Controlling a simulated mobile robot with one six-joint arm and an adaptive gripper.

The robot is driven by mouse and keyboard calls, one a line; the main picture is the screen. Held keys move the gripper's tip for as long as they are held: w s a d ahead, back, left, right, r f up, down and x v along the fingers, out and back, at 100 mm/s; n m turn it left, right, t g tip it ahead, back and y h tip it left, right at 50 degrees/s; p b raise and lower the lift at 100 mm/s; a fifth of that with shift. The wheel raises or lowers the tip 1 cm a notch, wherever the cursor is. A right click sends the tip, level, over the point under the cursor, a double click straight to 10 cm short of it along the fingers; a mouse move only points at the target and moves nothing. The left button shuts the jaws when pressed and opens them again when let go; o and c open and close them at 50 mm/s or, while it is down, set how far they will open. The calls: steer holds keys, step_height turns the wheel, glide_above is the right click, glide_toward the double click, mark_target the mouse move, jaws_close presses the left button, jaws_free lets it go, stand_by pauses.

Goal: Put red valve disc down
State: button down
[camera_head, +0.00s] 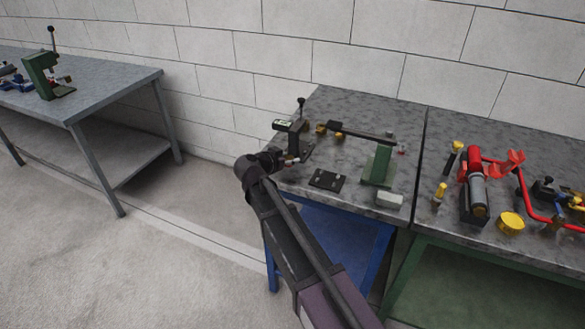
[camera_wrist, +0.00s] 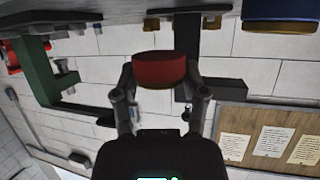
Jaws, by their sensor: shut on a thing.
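The red valve disc (camera_wrist: 160,70) is a short round red piece with a tan underside rim. It sits between the two fingers of my gripper (camera_wrist: 162,80) in the wrist view, and the fingers are shut on it. In the head view my gripper (camera_head: 284,160) is at the left edge of the grey bench top (camera_head: 345,110), near a dark press with an upright lever (camera_head: 299,125). The disc is too small and covered to make out clearly there. The wrist view is upside down, with the bench surface along its top edge. The disc appears apart from that surface.
On the bench are a green stand (camera_head: 380,165), a black plate (camera_head: 327,180), a pale block (camera_head: 389,199) and brass pieces (camera_head: 322,129). Another table (camera_head: 90,90) stands left.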

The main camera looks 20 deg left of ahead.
mark_target(288, 173)
steer(key=shift+f, duration=0.1)
steer(key=shift+f+b, duration=1.7)
steer(key=shift+b, duration=0.05)
steer(key=shift+c, duration=0.6)
jaws_free()
steer(key=shift+s+r, duration=0.15)
steer(key=p+v, duration=0.4)
steer(key=v, duration=0.7)
steer(key=shift+s+p, duration=0.3)
steer(key=shift+s, duration=0.05)
steer(key=shift+a+r, duration=0.1)
